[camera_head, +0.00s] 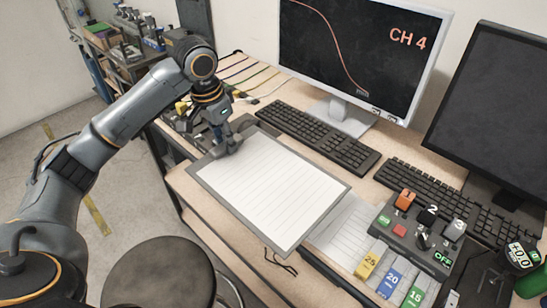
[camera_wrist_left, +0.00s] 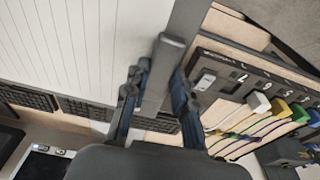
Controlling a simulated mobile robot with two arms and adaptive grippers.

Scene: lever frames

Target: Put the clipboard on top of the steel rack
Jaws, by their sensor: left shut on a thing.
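The clipboard (camera_head: 270,185) is a grey board with lined white paper, above the desk's front edge in the head view. My left gripper (camera_head: 230,143) is shut on its far-left edge, at the clip end. In the left wrist view the clipboard (camera_wrist_left: 75,45) fills the upper left, with the fingers (camera_wrist_left: 157,100) closed around its grey edge. A metal shelf unit (camera_head: 125,50), probably the steel rack, stands at the back left with items on it. My right gripper is not in view.
Keyboards (camera_head: 318,138) and two monitors (camera_head: 360,50) stand behind the clipboard. A switch box (camera_head: 418,228) and coloured numbered blocks (camera_head: 390,283) are at the right. A round stool (camera_head: 160,275) stands in front. Cables and a numbered strip (camera_wrist_left: 240,75) lie beside the gripper.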

